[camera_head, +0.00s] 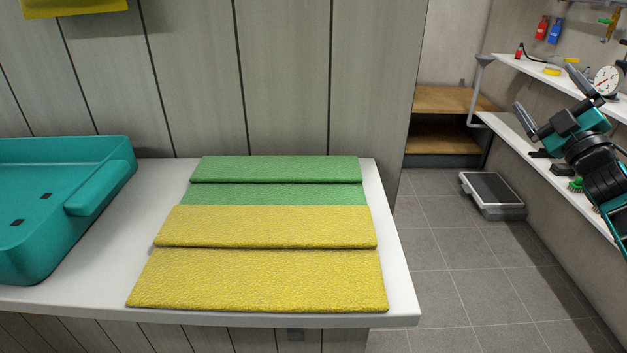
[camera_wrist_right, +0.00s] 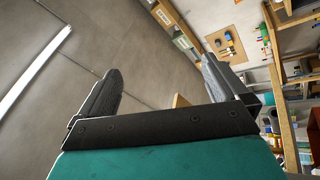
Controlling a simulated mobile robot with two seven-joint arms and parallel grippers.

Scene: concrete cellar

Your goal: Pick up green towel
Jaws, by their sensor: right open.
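Two green towels lie folded flat at the back of the white counter, one green towel (camera_head: 275,169) at the rear and another green towel (camera_head: 280,194) just in front, partly covered by a yellow towel. My right gripper (camera_head: 548,98) is raised at the far right of the head view, well away from the towels. Its fingers are spread and empty; they also show in the right wrist view (camera_wrist_right: 165,85), with nothing between them. The towels do not show in the right wrist view. My left gripper is not in view.
Two yellow towels, a rear one (camera_head: 270,226) and a front one (camera_head: 258,280), lie in front of the green ones. A teal basin (camera_head: 100,165) stands left on the white counter (camera_head: 402,290). A scale (camera_head: 491,192) sits on the floor. Shelves (camera_head: 520,138) line the right wall.

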